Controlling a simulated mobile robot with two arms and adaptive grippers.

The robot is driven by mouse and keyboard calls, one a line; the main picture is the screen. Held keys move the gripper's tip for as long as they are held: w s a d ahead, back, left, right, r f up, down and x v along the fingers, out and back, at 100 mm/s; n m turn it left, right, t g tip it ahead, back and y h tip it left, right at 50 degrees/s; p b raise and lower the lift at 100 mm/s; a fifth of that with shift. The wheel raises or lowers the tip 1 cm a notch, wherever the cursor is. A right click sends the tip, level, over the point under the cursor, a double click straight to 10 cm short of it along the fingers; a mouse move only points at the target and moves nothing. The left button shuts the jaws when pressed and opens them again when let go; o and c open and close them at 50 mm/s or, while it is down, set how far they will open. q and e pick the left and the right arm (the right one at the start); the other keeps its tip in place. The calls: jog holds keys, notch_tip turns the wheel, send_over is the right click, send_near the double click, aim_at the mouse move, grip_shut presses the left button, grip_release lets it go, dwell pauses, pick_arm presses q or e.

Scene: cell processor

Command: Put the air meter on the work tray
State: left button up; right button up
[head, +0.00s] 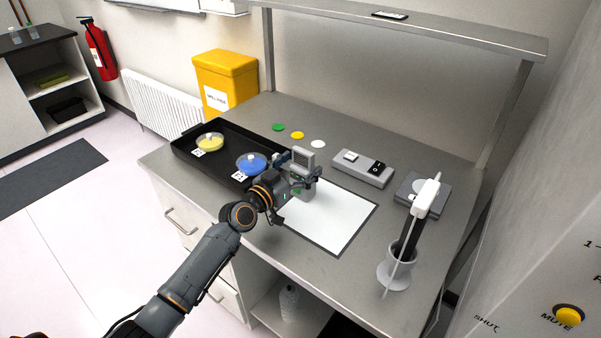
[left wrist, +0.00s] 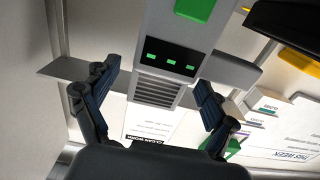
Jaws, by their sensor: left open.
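The air meter is a grey boxy device (head: 303,159) with a screen-like top, at the back left of a dark-edged white mat. In the left wrist view the meter (left wrist: 165,60) shows a green panel, several small green lights and a vent grille. My left gripper (head: 300,185) is open at the meter; its two fingers (left wrist: 155,95) lie on either side of the meter's lower part, with no clear grip. Whether the meter touches the mat is hidden. The work tray seems to be the black tray (head: 185,152) left of the gripper. My right gripper is not in view.
The black tray holds a yellow dish (head: 210,141) and a blue dish (head: 252,164). Bare white mat (head: 335,220) lies right of the meter. A grey switch box (head: 362,168) stands behind, and a holder with a white-topped tool (head: 396,268) at right.

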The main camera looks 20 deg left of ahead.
pick_arm(q)
jog(key=shift+w+d+f, duration=0.15)
jog(key=shift+w+d, duration=0.1)
jog(key=shift+w, duration=0.45)
jog(key=shift+s, duration=0.1)
jog(key=shift+c, duration=1.3)
jog(key=c, duration=1.1)
jog(key=shift+o, duration=0.2)
